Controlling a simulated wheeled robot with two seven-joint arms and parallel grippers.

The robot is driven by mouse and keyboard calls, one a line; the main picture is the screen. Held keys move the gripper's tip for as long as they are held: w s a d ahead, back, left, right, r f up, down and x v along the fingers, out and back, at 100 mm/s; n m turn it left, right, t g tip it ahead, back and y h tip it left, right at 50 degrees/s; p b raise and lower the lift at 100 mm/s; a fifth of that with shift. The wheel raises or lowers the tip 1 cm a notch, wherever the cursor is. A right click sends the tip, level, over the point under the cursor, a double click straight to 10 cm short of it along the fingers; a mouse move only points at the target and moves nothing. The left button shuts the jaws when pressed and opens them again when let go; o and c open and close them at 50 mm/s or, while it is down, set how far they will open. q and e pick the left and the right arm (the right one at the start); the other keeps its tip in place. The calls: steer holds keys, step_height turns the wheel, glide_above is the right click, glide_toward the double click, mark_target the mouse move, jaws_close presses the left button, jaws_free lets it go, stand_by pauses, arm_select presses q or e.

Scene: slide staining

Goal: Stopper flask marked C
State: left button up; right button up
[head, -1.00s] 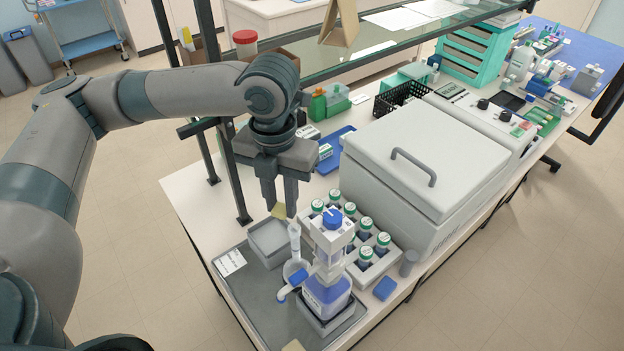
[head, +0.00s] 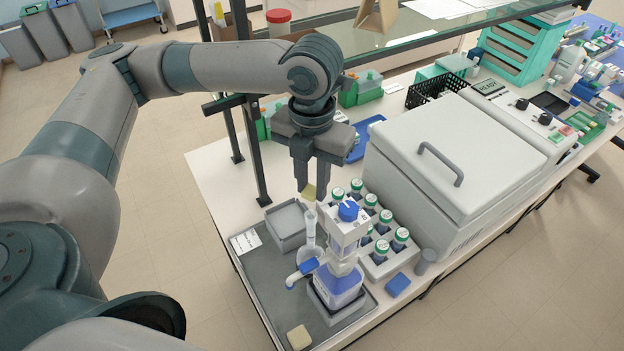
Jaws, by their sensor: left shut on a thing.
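My left gripper (head: 309,188) points down and is shut on a small pale yellow stopper (head: 308,193). A narrow-necked flask (head: 309,232) stands on the grey tray (head: 262,283), just below the stopper in the picture. A small gap seems to show between the stopper and the flask's mouth. I cannot read a letter on the flask, and its lower part is partly hidden by a blue spout. A second pale yellow piece (head: 299,337) lies at the tray's near edge. My right gripper is not in view.
A blue-capped dispenser bottle (head: 342,275) stands close to the right of the flask. A grey open box (head: 287,222) is behind left. A rack of green-capped bottles (head: 377,263) and a large lidded machine (head: 450,160) stand to the right.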

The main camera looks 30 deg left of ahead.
mark_target(311, 189)
arm_select(q)
steer(key=shift+s+f+b, duration=0.1)
steer(key=shift+f+b, duration=0.2)
steer(key=shift+f, duration=0.35)
steer(key=shift+f+b, duration=0.95)
steer(key=shift+b, duration=0.2)
steer(key=shift+f, duration=0.75)
steer(key=shift+f, duration=0.1)
steer(key=shift+p, duration=0.65)
steer(key=shift+f, duration=0.45)
stand_by(0.6)
steer(key=shift+f+p, duration=0.25)
steer(key=shift+p, duration=0.1)
stand_by(0.6)
